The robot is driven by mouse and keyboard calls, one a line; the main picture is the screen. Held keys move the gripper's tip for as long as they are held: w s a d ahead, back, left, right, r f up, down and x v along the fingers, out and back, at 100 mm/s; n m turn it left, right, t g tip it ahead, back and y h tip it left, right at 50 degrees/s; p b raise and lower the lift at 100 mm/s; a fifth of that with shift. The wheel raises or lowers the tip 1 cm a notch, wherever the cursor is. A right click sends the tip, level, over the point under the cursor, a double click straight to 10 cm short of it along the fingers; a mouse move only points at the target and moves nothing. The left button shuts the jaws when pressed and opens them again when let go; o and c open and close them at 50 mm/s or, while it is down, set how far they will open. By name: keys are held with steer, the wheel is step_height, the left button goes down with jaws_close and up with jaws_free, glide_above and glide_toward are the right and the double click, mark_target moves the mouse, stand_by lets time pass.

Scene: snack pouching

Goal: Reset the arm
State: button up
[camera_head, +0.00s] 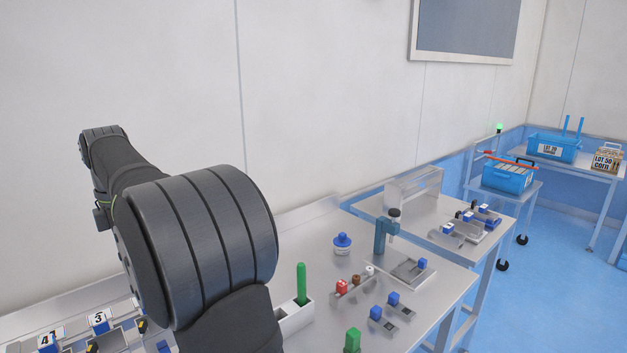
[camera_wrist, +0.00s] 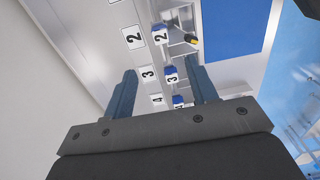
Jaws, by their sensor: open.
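My gripper (camera_wrist: 163,97) shows in the wrist view with its two blue-grey fingers apart and nothing between them. Beyond the fingers lies a metal bench with numbered cards and small blue-and-white blocks, among them a block marked 2 (camera_wrist: 160,34) and a block marked 3 (camera_wrist: 171,75). In the head view my arm rises large at the left and bends over the bench. My gripper is not visible in that view, and the arm hides part of the bench.
A metal table (camera_head: 440,290) holds a green post (camera_head: 301,284), a blue round container (camera_head: 342,243), a press-like stand (camera_head: 387,236) and small blue blocks. Blue floor is open at right.

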step_height(320, 180, down, 16)
steer(key=shift+f, duration=0.15)
stand_by(0.3)
steer(key=shift+r, duration=0.2)
step_height(320, 180, up, 17)
step_height(320, 180, down, 17)
steer(key=shift+r, duration=1.05)
steer(key=shift+s+d+r, duration=0.25)
steer(key=shift+s+d, duration=0.2)
